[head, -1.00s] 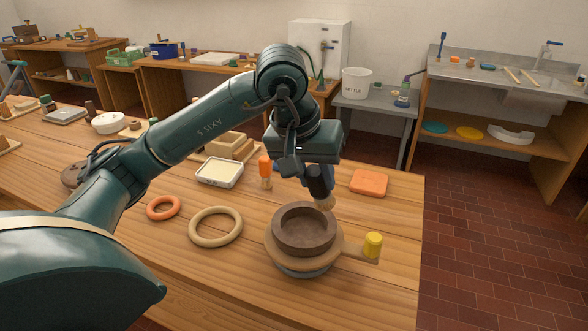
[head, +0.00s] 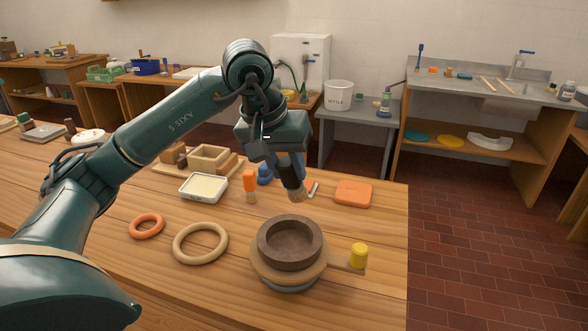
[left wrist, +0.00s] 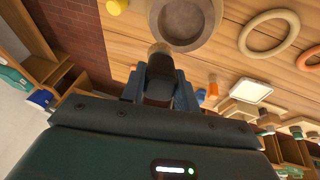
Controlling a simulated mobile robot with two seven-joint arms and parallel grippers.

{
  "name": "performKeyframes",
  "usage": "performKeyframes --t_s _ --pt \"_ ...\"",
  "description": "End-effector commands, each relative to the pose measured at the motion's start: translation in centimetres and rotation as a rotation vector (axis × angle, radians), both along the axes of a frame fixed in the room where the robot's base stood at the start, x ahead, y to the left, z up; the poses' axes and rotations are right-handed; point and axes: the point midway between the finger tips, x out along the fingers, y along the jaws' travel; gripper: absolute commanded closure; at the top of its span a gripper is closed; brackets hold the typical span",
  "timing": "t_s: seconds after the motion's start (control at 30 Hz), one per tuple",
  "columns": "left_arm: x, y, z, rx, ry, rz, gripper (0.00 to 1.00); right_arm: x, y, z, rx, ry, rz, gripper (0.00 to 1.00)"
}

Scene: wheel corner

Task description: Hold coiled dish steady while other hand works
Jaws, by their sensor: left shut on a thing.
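The coiled dish (head: 290,243), a brown round bowl with a thick wall, sits on the round wooden wheel (head: 262,272). It also shows at the top of the left wrist view (left wrist: 187,18). My left gripper (head: 291,178) is behind and above the dish, apart from it. It is shut on a dark-handled tool (head: 298,194) with a tan end, perhaps a brush; the tool also shows in the left wrist view (left wrist: 160,75). The fingers hide part of its handle. No hand touches the dish. My right gripper is not in view.
A yellow knob (head: 359,255) stands on the wheel's side arm. A tan ring (head: 181,256) and an orange ring (head: 134,234) lie left. A white tray (head: 204,188), an orange-handled brush (head: 250,187) and an orange block (head: 353,194) are behind. Bare table lies front left.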

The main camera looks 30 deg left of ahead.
Motion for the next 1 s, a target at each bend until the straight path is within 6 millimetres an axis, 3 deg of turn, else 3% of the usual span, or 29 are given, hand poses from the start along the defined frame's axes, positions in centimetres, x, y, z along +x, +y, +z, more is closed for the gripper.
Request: performKeyframes --t_s 0.23,1.0 --pt "0.1 0.9 0.2 0.0 -0.001 0.004 0.92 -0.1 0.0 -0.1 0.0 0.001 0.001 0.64" --pt "0.0 11.6 3.0 0.0 0.0 0.003 0.92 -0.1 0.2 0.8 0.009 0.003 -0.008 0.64"
